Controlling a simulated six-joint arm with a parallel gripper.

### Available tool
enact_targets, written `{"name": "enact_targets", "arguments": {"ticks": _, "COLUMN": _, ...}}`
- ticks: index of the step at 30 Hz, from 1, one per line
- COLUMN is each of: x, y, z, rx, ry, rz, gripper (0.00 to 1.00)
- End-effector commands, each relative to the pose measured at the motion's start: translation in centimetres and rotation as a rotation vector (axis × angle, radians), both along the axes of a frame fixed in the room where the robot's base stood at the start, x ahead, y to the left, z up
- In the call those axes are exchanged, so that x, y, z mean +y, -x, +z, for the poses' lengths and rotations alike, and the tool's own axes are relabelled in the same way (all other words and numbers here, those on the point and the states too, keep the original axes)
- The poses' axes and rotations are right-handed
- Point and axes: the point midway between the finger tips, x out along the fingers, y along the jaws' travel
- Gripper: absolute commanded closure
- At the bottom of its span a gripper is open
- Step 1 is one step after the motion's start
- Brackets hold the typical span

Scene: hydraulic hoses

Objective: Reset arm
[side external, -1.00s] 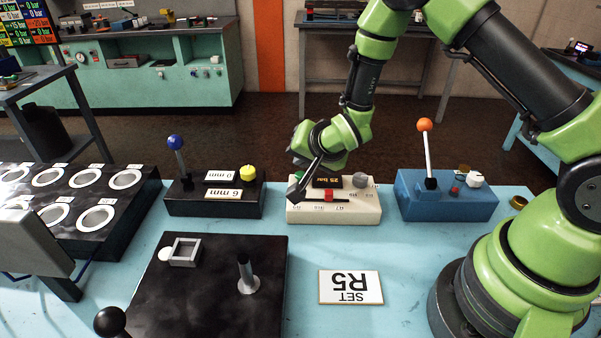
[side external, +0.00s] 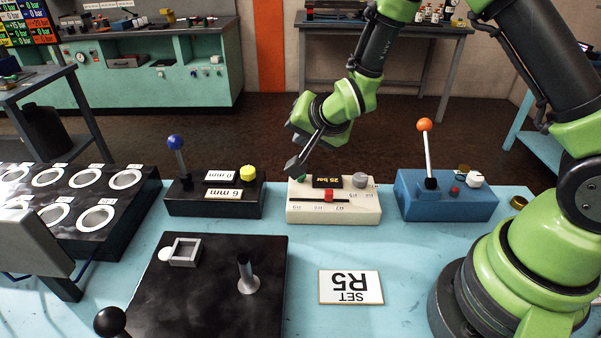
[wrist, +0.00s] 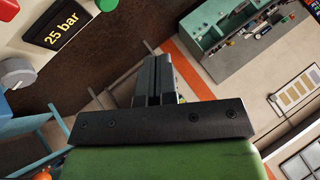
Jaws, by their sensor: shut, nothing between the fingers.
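My gripper (side external: 296,164) is shut and empty, just above the left end of the cream control box (side external: 333,212). It also shows in the wrist view (wrist: 151,66), with its fingers together. The cream box has a green button (side external: 301,178) close below the fingertips, a black display reading 25 bar (side external: 327,182), a red slider (side external: 328,195) and a grey knob (side external: 360,180). The display shows in the wrist view (wrist: 58,28) too. I see a small gap between fingers and box.
A blue box (side external: 446,205) with an orange-topped lever stands to the right. A black box (side external: 214,206) with a blue-topped lever stands to the left. A SET R5 card (side external: 350,287) and a black plate (side external: 212,295) lie in front. The air above is free.

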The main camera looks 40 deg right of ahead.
Motion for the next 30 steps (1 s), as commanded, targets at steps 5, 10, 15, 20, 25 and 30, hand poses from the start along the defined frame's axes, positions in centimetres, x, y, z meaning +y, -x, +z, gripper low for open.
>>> {"name": "enact_targets", "arguments": {"ticks": 5, "x": 0.0, "y": 0.0, "z": 0.0, "rx": 0.000, "ry": 0.000, "rz": 0.000, "gripper": 1.00}}
{"name": "enact_targets", "arguments": {"ticks": 10, "x": 0.0, "y": 0.0, "z": 0.1, "rx": -0.001, "ry": 0.000, "rz": 0.001, "gripper": 1.00}}
{"name": "enact_targets", "arguments": {"ticks": 15, "x": 0.3, "y": 0.6, "z": 2.9, "rx": 0.004, "ry": -0.009, "rz": 0.033, "gripper": 1.00}}
{"name": "enact_targets", "arguments": {"ticks": 20, "x": 0.8, "y": 3.3, "z": 8.5, "rx": 0.026, "ry": -0.014, "rz": 0.122, "gripper": 1.00}}
{"name": "enact_targets", "arguments": {"ticks": 25, "x": 1.5, "y": 8.0, "z": 13.6, "rx": 0.057, "ry": 0.003, "rz": 0.244, "gripper": 1.00}}
{"name": "enact_targets", "arguments": {"ticks": 30, "x": 1.9, "y": 14.0, "z": 17.1, "rx": 0.086, "ry": 0.038, "rz": 0.365, "gripper": 1.00}}
